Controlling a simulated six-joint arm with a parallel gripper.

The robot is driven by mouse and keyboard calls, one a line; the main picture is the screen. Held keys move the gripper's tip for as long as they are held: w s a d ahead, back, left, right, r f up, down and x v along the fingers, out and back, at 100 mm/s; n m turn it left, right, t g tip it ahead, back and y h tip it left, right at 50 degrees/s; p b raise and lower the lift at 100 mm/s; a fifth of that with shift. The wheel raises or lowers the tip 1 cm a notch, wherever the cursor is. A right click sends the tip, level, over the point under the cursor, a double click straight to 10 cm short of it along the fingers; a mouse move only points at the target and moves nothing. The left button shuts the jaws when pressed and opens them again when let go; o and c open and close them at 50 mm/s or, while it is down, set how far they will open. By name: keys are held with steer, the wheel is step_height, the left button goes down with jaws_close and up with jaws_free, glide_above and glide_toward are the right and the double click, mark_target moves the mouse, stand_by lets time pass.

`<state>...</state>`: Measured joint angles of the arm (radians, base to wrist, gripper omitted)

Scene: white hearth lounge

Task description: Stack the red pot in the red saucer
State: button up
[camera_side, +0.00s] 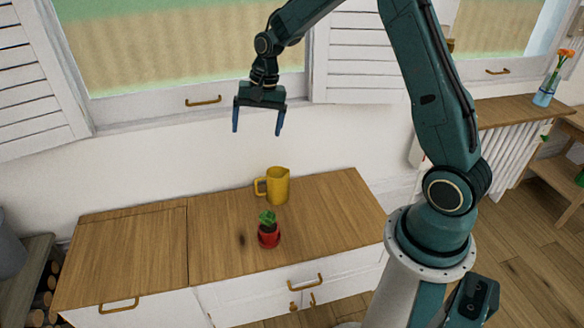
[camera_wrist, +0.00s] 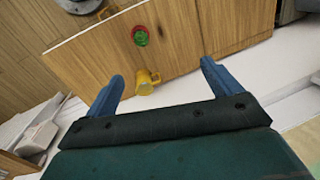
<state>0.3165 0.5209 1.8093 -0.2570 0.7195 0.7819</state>
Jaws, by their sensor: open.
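A small red pot (camera_side: 268,239) with a green plant in it stands upright on the wooden counter in the side view. It also shows from above in the wrist view as a red pot (camera_wrist: 141,42) around green leaves. I cannot make out a separate red saucer in either view. My gripper (camera_side: 257,131) is open and empty, high above the counter, well above the pot and a little to its left in the side view. Its two blue fingers (camera_wrist: 162,72) are spread apart in the wrist view, with nothing between them.
A yellow mug (camera_side: 278,186) stands on the wooden counter (camera_side: 220,216) behind the pot; it also shows in the wrist view (camera_wrist: 146,82). The rest of the counter is clear. The wall and window rise behind it. A vase with an orange flower (camera_side: 544,93) stands far right.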

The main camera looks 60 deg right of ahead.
steer(key=s+a+r+n+t+h, duration=0.1)
steer(key=s+a+r+n, duration=0.2)
steer(key=s+r, duration=0.35)
steer(key=s+a+r+n+t, duration=0.1)
steer(key=s+a+r+n, duration=0.25)
steer(key=s+r, duration=0.35)
steer(key=s+a+r+n+t, duration=0.1)
steer(key=s+n, duration=0.1)
steer(key=s, duration=0.5)
steer(key=s+a+r+n+t, duration=0.1)
steer(key=s+a+r+n, duration=0.1)
steer(key=s, duration=0.6)
steer(key=shift+r+h, duration=0.25)
steer(key=shift+h, duration=0.15)
steer(key=shift+w, duration=0.1)
